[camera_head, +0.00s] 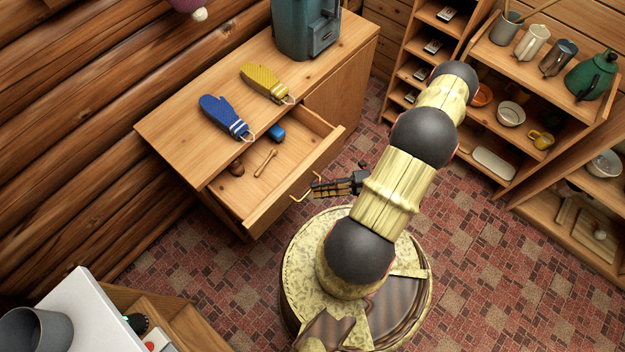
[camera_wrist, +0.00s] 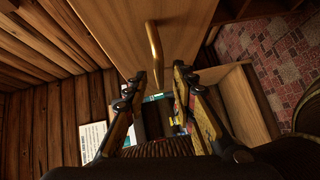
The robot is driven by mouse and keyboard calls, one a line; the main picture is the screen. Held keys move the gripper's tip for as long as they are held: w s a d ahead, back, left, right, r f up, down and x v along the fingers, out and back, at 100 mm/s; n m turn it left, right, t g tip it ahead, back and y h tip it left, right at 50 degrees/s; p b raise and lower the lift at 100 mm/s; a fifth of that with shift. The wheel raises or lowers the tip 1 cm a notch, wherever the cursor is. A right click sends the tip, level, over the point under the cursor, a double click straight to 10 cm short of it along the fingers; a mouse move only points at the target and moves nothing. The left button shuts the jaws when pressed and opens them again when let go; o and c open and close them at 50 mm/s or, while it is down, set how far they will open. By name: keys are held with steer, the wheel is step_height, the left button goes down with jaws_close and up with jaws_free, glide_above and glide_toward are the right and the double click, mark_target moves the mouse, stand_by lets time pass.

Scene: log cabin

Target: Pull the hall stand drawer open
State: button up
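The hall stand (camera_head: 330,65) is a wooden cabinet against the log wall. Its drawer (camera_head: 290,182) is pulled well out, and its inside shows. A brass bar handle (camera_head: 300,190) is on the drawer front; it also shows in the wrist view (camera_wrist: 154,50). My gripper (camera_head: 316,187) is at the handle in the head view. In the wrist view my gripper (camera_wrist: 156,80) has its two fingers apart, with the handle's lower end close to the gap between the tips. I cannot tell whether either finger touches it.
Blue (camera_head: 222,115) and yellow (camera_head: 264,82) mitts lie on top. Shelves (camera_head: 545,75) with crockery stand right. Tiled floor (camera_head: 480,270) is clear between.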

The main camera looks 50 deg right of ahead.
steer(key=v, duration=0.8)
steer(key=shift+s+d, duration=0.2)
steer(key=shift+s, duration=0.1)
